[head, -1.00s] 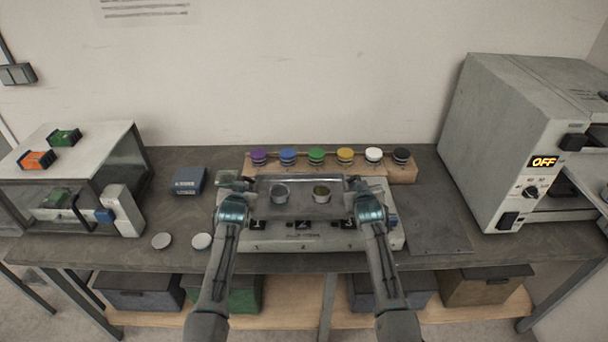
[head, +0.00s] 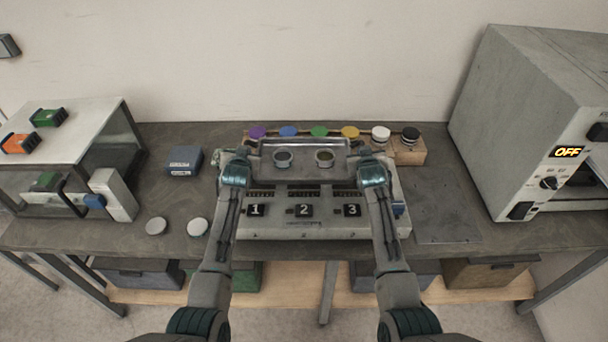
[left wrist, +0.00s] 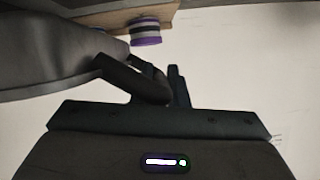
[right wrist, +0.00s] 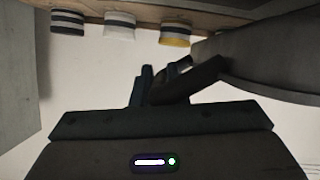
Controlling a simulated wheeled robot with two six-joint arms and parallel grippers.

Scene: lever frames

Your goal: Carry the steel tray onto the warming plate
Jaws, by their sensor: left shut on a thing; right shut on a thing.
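The tray's underside shows in both wrist views. A thin flat dark plate (head: 447,215) lies on the bench to the right; I cannot tell for certain whether it is the warming plate.
A pale unit (head: 300,232) marked 1, 2, 3 stands below the tray. Behind is a wooden rack (head: 410,155) with several coloured discs. A grey oven (head: 520,110) reading OFF stands right, a glass-sided case (head: 75,160) left. A blue box (head: 184,160) and two discs lie between.

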